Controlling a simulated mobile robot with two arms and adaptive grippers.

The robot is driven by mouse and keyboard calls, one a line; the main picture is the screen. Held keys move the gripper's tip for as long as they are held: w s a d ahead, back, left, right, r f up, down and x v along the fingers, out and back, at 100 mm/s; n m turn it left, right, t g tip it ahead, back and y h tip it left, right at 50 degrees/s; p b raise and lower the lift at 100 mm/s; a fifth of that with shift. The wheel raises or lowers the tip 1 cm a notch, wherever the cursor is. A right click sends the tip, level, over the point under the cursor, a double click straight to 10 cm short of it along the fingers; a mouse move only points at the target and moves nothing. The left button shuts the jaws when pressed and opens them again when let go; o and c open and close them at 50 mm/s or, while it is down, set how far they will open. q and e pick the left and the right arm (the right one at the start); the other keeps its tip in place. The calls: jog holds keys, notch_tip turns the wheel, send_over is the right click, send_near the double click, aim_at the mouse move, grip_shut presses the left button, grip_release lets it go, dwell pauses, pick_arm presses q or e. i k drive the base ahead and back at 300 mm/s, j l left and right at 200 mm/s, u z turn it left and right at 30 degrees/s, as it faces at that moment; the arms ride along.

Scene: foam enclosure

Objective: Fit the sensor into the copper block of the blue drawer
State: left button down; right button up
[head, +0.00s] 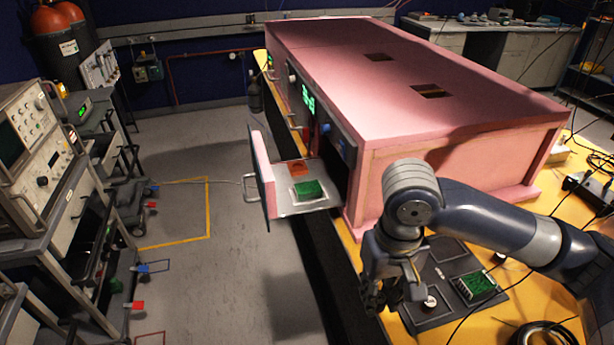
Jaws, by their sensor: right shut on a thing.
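The open drawer (333,202) sticks out to the left from the pink foam enclosure. An orange-red block (297,167), the copper block by its colour, lies toward the back of its tray. A green board (310,190) sits nearer the front. My right gripper (392,298) is low over the dark mat (437,262), right of the drawer and apart from it. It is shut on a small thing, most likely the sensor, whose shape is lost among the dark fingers. My left gripper is not in view.
The pink enclosure (410,70) stands on a yellow table (545,235) behind my right arm. A green board with a white edge (476,286) and a small round white-topped piece (430,300) are on the mat. A black cable coil (545,335) lies at the front right.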

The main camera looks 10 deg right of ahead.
aim_at(297, 169)
jog(key=i+j+z, duration=0.45)
jog(key=j, duration=0.2)
jog(key=i+j+z, duration=0.25)
jog(key=j, duration=0.15)
jog(key=i+j+z, duration=0.2)
jog(key=j, duration=0.2)
jog(key=i+j+z, duration=0.1)
jog(key=j, duration=0.25)
jog(key=i+j+z, duration=0.1)
jog(key=i+j, duration=0.15)
jog(key=j, duration=0.1)
